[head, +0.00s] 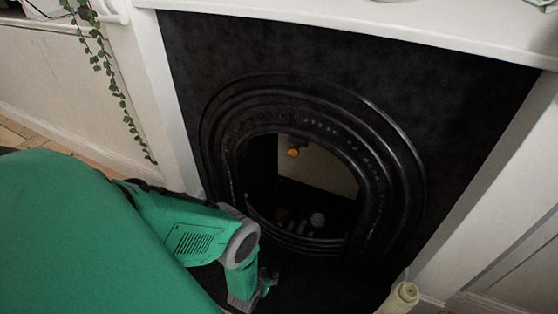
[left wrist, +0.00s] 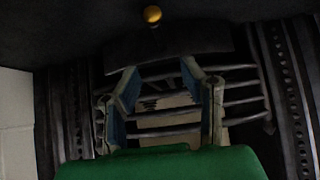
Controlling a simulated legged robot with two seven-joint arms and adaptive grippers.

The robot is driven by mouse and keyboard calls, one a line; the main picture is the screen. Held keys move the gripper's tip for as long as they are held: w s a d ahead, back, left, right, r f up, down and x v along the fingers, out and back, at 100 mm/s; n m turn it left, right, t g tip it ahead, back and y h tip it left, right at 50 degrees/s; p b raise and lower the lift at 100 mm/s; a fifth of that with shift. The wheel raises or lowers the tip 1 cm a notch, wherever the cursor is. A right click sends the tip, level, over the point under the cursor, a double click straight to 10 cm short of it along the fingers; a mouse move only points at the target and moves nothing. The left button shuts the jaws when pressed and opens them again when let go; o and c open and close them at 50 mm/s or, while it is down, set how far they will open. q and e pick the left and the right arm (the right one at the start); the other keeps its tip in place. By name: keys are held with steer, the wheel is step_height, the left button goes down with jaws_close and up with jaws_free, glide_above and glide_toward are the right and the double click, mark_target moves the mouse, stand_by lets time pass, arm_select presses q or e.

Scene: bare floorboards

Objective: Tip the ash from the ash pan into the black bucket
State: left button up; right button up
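My left gripper (head: 265,283) is low in front of the fireplace in the head view, partly cut off by my own arm. In the left wrist view, its two blue-padded fingers (left wrist: 160,75) stand apart with nothing visibly held between them. Behind them are grate bars (left wrist: 240,85) and a pale surface. A dark curved plate (left wrist: 170,45) with a brass knob (left wrist: 152,14) lies beyond the fingertips; I cannot tell if it is part of the ash pan. No ash or black bucket can be made out. My right gripper is not in view.
The arched iron fireplace (head: 395,165) has a dark opening with a yellow knob (head: 293,152) and small lumps (head: 317,219) inside. A white mantel (head: 370,30) runs above. A trailing plant (head: 112,85) hangs at left.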

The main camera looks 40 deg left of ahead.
mark_target(279, 266)
arm_select(q)
steer(key=b+x, duration=1)
steer(key=x, duration=0.2)
steer(key=shift+w+d+f, duration=0.1)
steer(key=shift+f, duration=0.1)
steer(key=shift+w+a+f+b, duration=0.25)
steer(key=shift+w+f+b, duration=0.15)
steer(key=shift+w, duration=0.05)
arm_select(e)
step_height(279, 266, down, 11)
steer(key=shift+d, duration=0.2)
arm_select(q)
steer(key=shift+r, duration=0.1)
jaws_close()
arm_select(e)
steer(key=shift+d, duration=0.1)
